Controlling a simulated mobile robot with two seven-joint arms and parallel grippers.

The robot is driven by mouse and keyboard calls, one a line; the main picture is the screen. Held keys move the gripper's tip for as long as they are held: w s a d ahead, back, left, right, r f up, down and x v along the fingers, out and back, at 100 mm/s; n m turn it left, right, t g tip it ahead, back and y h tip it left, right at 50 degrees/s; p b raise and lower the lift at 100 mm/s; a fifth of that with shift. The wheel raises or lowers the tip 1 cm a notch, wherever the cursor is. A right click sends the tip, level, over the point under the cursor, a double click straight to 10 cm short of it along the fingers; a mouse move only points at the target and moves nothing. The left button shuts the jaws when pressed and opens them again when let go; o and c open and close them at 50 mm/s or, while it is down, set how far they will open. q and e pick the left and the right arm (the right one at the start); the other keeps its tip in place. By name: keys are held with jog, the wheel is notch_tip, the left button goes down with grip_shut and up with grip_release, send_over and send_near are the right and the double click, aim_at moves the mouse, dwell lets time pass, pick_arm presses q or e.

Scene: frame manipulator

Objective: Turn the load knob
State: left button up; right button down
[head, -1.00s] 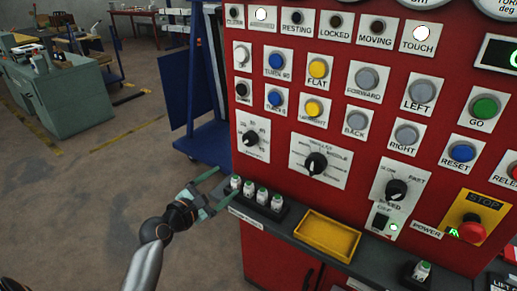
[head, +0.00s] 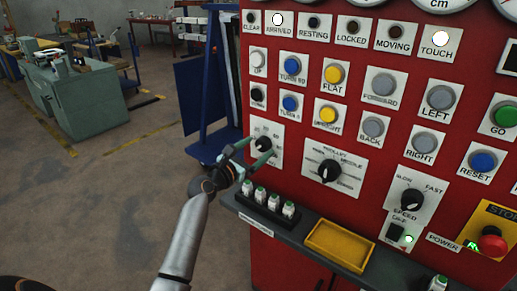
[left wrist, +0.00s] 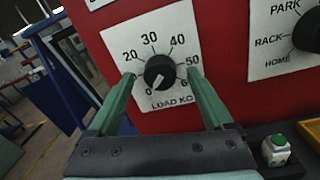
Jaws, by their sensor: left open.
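The load knob (left wrist: 160,71) is a black round knob on a white plate marked LOAD KG on the red panel. Its white pointer aims down and left, near the low end of the scale. In the head view the load knob (head: 263,143) is at the panel's lower left. My left gripper (left wrist: 160,76) is open, with one green finger on each side of the knob and gaps visible between them. Whether the tips reach the knob's depth is unclear. In the head view the left gripper (head: 258,151) partly covers the load plate. My right gripper is not in view.
A larger selector knob (head: 329,171) is to the right. Below, a grey ledge (head: 290,226) carries several green-topped white pieces (head: 274,202) in a black holder and a yellow tray (head: 340,245). A blue rack (head: 212,95) stands left of the panel.

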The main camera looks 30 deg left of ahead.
pick_arm(q)
jog(key=shift+w, duration=0.65)
jog(key=shift+c, duration=0.2)
grip_shut()
